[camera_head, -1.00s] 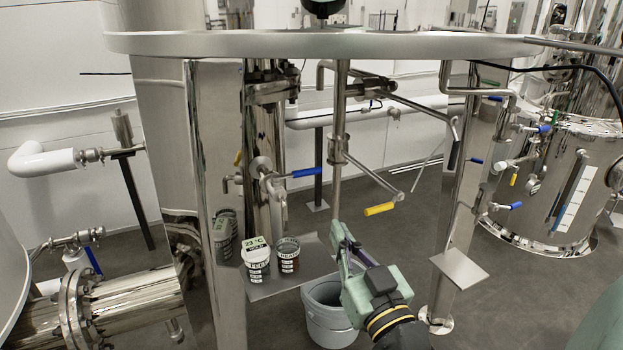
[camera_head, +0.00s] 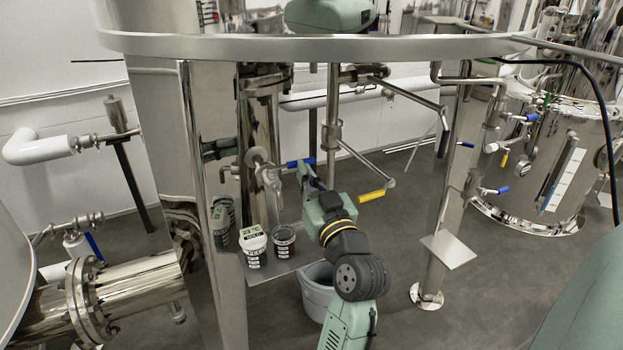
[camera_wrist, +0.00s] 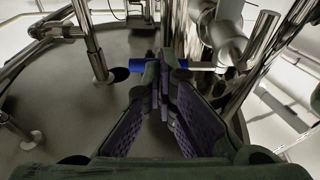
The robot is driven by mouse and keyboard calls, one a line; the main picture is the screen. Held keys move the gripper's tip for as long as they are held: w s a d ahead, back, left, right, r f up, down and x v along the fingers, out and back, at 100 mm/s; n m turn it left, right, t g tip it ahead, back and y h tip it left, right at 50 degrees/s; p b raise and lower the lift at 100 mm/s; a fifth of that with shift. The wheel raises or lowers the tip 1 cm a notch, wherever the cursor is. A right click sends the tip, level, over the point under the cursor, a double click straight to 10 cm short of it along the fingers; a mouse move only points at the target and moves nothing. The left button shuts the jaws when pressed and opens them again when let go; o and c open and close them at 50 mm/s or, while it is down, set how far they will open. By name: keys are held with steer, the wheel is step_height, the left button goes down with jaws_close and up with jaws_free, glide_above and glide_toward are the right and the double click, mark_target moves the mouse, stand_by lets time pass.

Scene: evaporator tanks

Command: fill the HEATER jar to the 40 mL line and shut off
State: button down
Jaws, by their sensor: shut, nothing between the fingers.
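The HEATER jar (camera_head: 284,241) is dark and open-topped and stands on a small metal shelf (camera_head: 268,275). A white-topped jar (camera_head: 253,247) with a 23 °C display stands just left of it. Above them is a tap (camera_head: 268,178) with a blue lever (camera_head: 298,163) pointing right. My gripper (camera_head: 304,172) is shut and empty, its tips at the lever's outer end. In the wrist view the fingertips (camera_wrist: 162,68) overlap the blue lever (camera_wrist: 138,66); I cannot tell whether they touch it. The jar's level and any flow from the spout are too small to tell.
A grey bucket (camera_head: 316,290) stands on the floor below the shelf, partly behind my arm. A yellow-handled lever (camera_head: 371,195) hangs right of my gripper. A steel leg with a plate (camera_head: 449,250) stands farther right. The tank rim (camera_head: 300,46) overhangs the area.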

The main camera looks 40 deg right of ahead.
steer(key=shift+w, duration=0.1)
steer(key=shift+w+d+r+b, duration=0.15)
steer(key=shift+w+d+b, duration=0.15)
steer(key=shift+w+b, duration=0.2)
stand_by(0.3)
